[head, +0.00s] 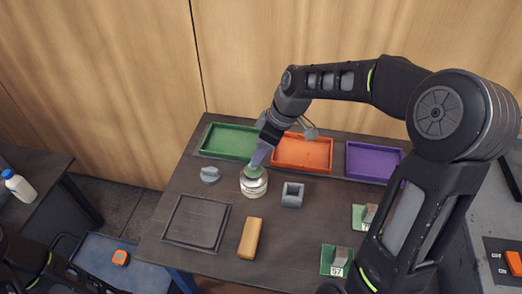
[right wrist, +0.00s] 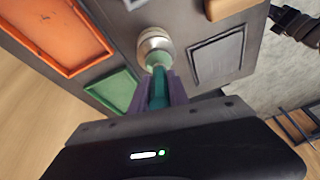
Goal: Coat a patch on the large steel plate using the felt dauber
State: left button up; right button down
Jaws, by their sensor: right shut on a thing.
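The large steel plate (head: 195,222) is a dark square lying flat at the left front of the table; it also shows in the right wrist view (right wrist: 217,58). A pale jar (head: 253,187) with a metallic body stands right of and behind the plate. My right gripper (head: 260,154) points down over the jar, its purple fingers shut on the green handle of the felt dauber (right wrist: 158,88). The dauber's lower end meets the jar top (right wrist: 154,45). Its felt tip is hidden, and I cannot tell how deep it sits. My left gripper is not clearly in view.
Green (head: 228,141), orange (head: 302,153) and purple (head: 373,161) trays line the back. A grey round part (head: 210,175), a grey hollow block (head: 292,195) and a tan wooden block (head: 250,238) surround the jar. Green-based pieces (head: 335,260) lie at the right.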

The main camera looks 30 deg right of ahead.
jog(key=shift+f+b, duration=0.65)
dwell(2.4)
jog(key=shift+r, duration=0.15)
jog(key=shift+r+p, duration=2.15)
jog(key=shift+r, duration=1.35)
